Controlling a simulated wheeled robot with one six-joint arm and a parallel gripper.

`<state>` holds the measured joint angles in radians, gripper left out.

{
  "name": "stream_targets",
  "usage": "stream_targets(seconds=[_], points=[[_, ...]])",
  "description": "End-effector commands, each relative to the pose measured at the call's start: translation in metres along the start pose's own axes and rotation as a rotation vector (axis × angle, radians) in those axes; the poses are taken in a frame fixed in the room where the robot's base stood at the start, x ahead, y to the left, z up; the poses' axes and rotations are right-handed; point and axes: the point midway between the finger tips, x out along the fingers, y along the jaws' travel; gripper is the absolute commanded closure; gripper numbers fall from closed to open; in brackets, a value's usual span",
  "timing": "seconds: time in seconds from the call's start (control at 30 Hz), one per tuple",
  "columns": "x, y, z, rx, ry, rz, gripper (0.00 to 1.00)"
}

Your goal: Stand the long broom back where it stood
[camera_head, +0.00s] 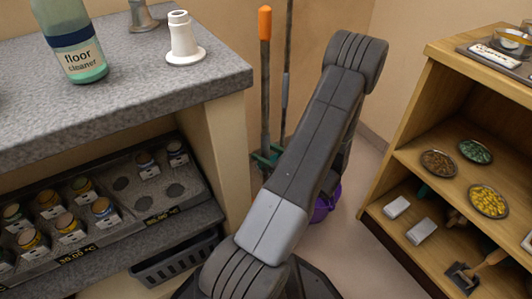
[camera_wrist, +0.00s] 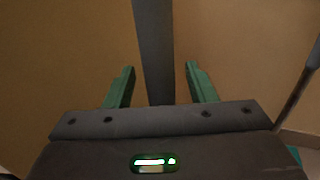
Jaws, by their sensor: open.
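My gripper (camera_wrist: 160,68) shows in the wrist view with its two green fingers apart. A dark grey upright shaft (camera_wrist: 153,40) stands between the fingers, with a gap on both sides; it looks like a broom handle. Its lower part is hidden behind the gripper body. There a long thin dark pole (camera_head: 286,70) stands in the corner beside a shorter grey handle with an orange top (camera_head: 265,24). I cannot tell which of these is the shaft between my fingers.
A green piece (camera_head: 262,157) is at the handles' foot. A purple bucket (camera_head: 322,208) is partly hidden behind my arm. A grey-topped counter (camera_head: 130,100) stands left, with a floor cleaner bottle (camera_head: 72,40). A wooden shelf (camera_head: 440,75) stands right. Another slanted pole (camera_wrist: 297,92) shows at the wrist view's right.

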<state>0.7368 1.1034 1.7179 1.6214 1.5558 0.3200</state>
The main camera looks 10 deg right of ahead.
Motion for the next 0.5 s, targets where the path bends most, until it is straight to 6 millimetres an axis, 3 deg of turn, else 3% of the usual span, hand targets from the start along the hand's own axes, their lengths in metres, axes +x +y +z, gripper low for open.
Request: stream_targets(seconds=[0.5], points=[[-0.018, 0.0, 0.0, 0.0, 0.0, -0.001, 0.5]])
